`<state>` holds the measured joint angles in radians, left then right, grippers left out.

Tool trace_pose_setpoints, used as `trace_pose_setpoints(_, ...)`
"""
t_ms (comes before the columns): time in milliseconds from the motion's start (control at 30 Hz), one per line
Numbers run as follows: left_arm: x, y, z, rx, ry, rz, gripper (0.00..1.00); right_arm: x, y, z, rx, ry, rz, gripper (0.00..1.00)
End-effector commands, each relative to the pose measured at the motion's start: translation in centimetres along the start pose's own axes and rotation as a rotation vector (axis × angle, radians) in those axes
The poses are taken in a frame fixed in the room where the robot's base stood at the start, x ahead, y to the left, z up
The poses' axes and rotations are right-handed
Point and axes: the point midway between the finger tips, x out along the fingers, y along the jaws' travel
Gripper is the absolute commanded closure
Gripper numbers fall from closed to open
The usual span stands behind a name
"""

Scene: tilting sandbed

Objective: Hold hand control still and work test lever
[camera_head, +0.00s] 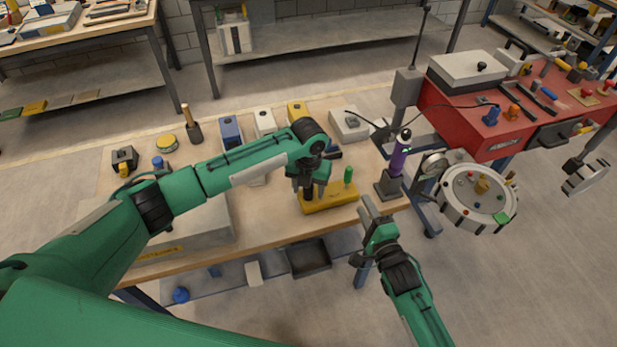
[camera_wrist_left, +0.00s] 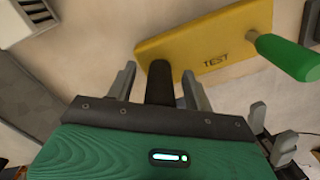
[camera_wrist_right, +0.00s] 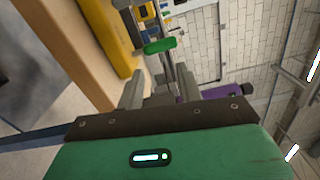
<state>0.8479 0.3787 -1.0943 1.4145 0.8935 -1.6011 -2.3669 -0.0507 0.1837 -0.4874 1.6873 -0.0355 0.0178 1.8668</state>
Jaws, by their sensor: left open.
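A yellow block marked TEST (camera_head: 328,197) lies on the bench; it also shows in the left wrist view (camera_wrist_left: 207,45). A green lever handle (camera_head: 348,175) stands at its right end and shows in the left wrist view (camera_wrist_left: 287,56) and right wrist view (camera_wrist_right: 160,46). A dark post, apparently the hand control (camera_wrist_left: 160,82), stands at the block's other end. My left gripper (camera_head: 309,190) is above it, its open fingers on either side of the post. My right gripper (camera_head: 372,208) is open in front of the block's right end, apart from the green lever.
A purple cylinder (camera_head: 399,158) stands in a dark holder right of the block. A round dial table (camera_head: 477,196) and a red bench (camera_head: 460,125) stand further right. Blue, white and yellow boxes line the wooden bench (camera_head: 105,190) behind my left arm.

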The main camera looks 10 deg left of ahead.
Motion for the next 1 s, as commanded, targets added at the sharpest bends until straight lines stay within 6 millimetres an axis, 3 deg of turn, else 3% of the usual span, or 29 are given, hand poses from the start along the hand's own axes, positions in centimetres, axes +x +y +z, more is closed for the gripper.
trace_pose_setpoints(400,0.8,0.0,0.0,0.0,-0.001,0.0,0.48,0.0,0.0,0.0,0.0,0.0,0.0,0.64)
trace_pose_setpoints(667,0.8,0.0,0.0,0.0,-0.001,0.0,0.99,0.0,0.0,0.0,0.0,0.0,0.0,0.64)
trace_pose_setpoints(700,0.8,0.0,0.0,0.0,-0.001,0.0,1.0,0.0,0.0,0.0,0.0,0.0,0.0,0.64)
trace_pose_setpoints(900,0.8,0.0,0.0,0.0,-0.001,0.0,1.0,0.8,-1.4,0.6,-0.024,-0.027,-0.043,1.0)
trace_pose_setpoints(1000,0.8,0.0,0.0,0.0,-0.001,0.0,1.0,2.1,-3.8,1.9,-0.068,-0.08,-0.12,1.0)
